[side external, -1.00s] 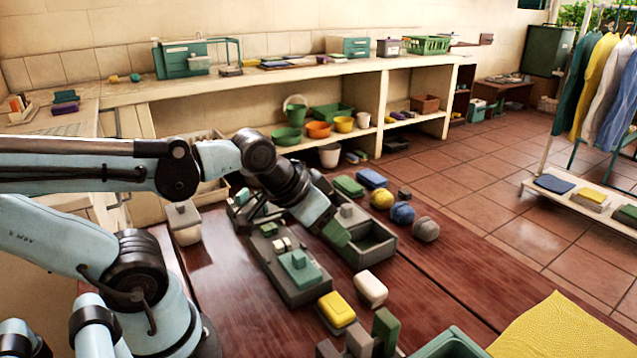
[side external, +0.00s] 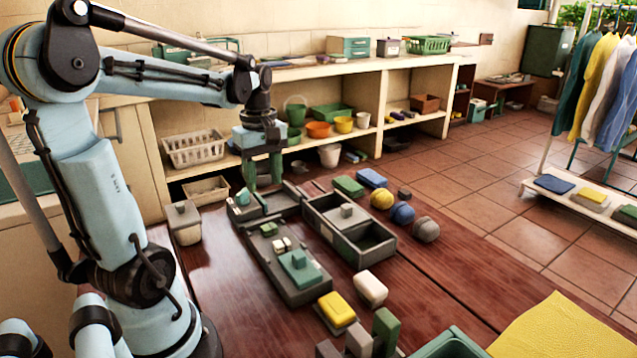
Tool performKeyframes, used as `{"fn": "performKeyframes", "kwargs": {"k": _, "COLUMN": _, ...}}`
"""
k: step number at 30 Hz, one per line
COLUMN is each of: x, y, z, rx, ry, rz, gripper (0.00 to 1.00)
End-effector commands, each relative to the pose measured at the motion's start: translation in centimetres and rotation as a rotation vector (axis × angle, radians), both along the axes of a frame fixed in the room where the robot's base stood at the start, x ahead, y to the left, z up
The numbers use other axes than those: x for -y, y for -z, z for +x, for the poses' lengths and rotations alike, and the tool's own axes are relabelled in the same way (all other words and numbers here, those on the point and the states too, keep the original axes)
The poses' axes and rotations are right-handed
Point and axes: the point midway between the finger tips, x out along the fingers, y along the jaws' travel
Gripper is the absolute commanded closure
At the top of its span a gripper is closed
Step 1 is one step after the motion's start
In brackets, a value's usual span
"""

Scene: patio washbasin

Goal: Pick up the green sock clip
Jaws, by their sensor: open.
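My gripper (side external: 263,184) points straight down with its two fingers apart, over the back grey tray (side external: 270,212). A small pale green piece (side external: 243,197) sits at the left end of that tray, just left of the fingers. It may be the green sock clip, but it is too small to tell. Nothing shows between the fingers. I cannot tell how far the fingertips are above the tray.
A long grey tray (side external: 287,291) with a green knobbed block (side external: 299,266) lies in front. A two-compartment box (side external: 383,258) stands to the right. A lidded grey pot (side external: 184,223) stands left. Yellow (side external: 337,309) and white (side external: 370,288) blocks lie nearer.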

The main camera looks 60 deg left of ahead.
Motion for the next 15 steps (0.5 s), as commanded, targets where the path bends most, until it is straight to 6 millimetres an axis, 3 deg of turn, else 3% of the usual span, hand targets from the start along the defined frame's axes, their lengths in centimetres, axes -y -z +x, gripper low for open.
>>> {"fn": "performKeyframes", "kwargs": {"k": 9, "x": 0.1, "y": 4.4, "z": 0.0, "rx": 0.002, "ry": 0.005, "rz": 0.001, "gripper": 0.51}}
{"fn": "performKeyframes", "kwargs": {"k": 15, "x": 0.1, "y": 6.0, "z": 0.1, "rx": 0.002, "ry": 0.006, "rz": 0.002, "gripper": 0.51}}
